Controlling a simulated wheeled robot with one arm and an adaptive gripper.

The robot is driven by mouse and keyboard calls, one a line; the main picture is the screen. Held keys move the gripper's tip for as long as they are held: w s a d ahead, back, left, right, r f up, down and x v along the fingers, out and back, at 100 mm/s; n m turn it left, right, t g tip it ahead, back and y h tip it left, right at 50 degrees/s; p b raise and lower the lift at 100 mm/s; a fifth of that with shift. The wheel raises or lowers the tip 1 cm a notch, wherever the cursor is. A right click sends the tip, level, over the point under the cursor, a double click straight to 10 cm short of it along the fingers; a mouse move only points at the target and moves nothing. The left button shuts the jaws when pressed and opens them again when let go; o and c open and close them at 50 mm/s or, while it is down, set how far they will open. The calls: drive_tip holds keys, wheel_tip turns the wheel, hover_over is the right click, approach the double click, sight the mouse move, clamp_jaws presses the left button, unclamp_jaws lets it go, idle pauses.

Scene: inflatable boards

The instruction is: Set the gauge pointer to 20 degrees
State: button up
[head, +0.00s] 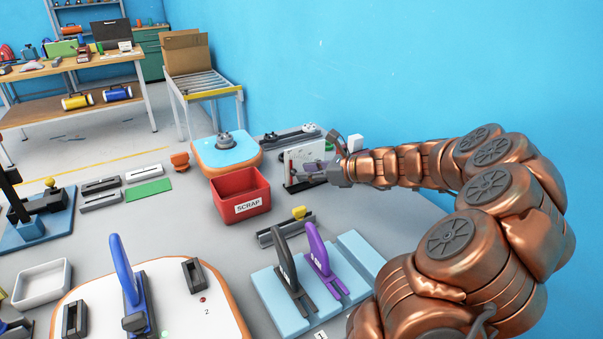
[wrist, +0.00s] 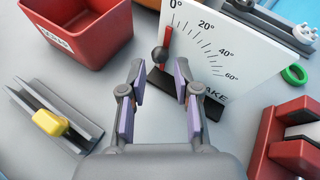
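The gauge is an upright white panel (wrist: 235,50) with a scale marked 0°, 20°, 40° and 60°, on a dark base. Its red pointer (wrist: 167,36) stands nearly upright near the 0° mark, with a dark round knob (wrist: 159,55) at its lower part. My gripper (wrist: 160,76) is open and empty, its two purple-padded fingers apart in front of the panel. The knob appears between and beyond the fingertips, with no visible contact. In the head view, my gripper (head: 322,167) is beside the panel (head: 303,157) and hides part of it; the pointer is unclear there.
A red SCRAP bin (head: 240,196) stands left of the gauge. A grey rail with a yellow knob (wrist: 50,122) lies nearer. A green ring (wrist: 293,74) and a red block-like fixture (wrist: 290,148) are at the right in the wrist view. Bare grey tabletop lies between.

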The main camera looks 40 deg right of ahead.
sight(293, 175)
drive_tip(key=shift+x, duration=1.2)
clamp_jaws()
